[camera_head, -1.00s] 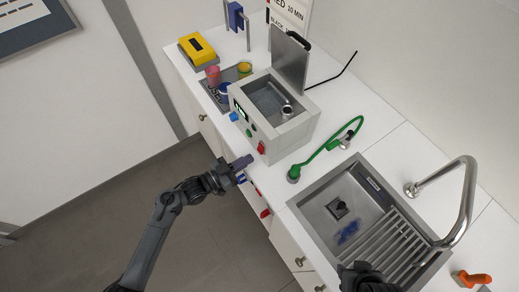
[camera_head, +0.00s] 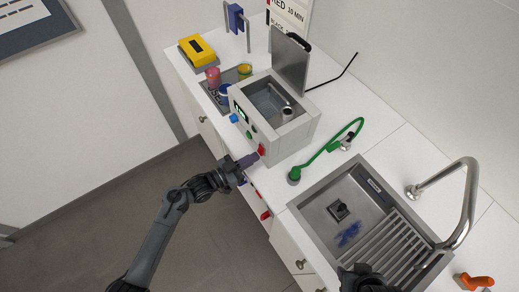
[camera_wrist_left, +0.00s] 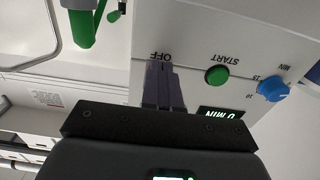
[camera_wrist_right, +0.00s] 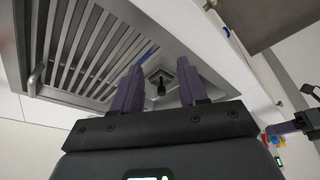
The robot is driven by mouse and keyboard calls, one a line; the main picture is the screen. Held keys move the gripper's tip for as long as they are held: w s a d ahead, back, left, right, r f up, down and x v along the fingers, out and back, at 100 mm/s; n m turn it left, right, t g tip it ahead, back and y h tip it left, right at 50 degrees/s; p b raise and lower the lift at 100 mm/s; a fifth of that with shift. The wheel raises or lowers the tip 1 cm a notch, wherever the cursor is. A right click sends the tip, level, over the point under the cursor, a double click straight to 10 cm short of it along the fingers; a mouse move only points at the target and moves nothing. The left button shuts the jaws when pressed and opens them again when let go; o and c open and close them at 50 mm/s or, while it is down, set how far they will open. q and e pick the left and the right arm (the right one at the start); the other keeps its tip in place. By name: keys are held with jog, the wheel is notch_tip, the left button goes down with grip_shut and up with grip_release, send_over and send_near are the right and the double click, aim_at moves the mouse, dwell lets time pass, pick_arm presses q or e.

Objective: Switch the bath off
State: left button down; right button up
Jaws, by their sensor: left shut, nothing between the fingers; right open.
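The bath (camera_head: 297,130) is a grey box on the counter with its lid (camera_head: 289,60) raised. Its front carries a blue dial (camera_head: 234,117), a green START button (camera_head: 249,134) and a red switch (camera_head: 261,150). My left gripper (camera_head: 254,159) is shut and empty, its tips at the red switch. In the left wrist view the shut fingers (camera_wrist_left: 162,66) reach the panel at the OFF label (camera_wrist_left: 167,57) and hide the switch; contact is unclear. The display (camera_wrist_left: 222,112) reads 0 MIN. My right gripper (camera_wrist_right: 158,78) is open and empty above the sink.
The steel sink (camera_head: 306,219) and its faucet (camera_head: 464,205) stand right of the bath. A green hose (camera_head: 327,147) lies between them. A yellow device (camera_head: 197,49) and a tray of jars (camera_head: 207,88) are to the left. A metal cylinder (camera_head: 287,113) is in the bath.

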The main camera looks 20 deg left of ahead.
pick_arm(q)
jog(key=shift+w+d, duration=0.25)
jog(key=shift+s+a, duration=0.1)
jog(key=shift+p+v, duration=0.55)
jog(key=shift+v, duration=0.35)
pick_arm(e)
jog(key=shift+r, duration=0.55)
jog(key=shift+a+r+p, duration=0.1)
jog(key=shift+r+p, duration=0.3)
jog(key=shift+f, duration=0.25)
pick_arm(q)
jog(key=v, duration=1.2)
jog(key=shift+s+b, duration=0.2)
jog(key=shift+b, duration=0.1)
jog(key=shift+a, duration=0.15)
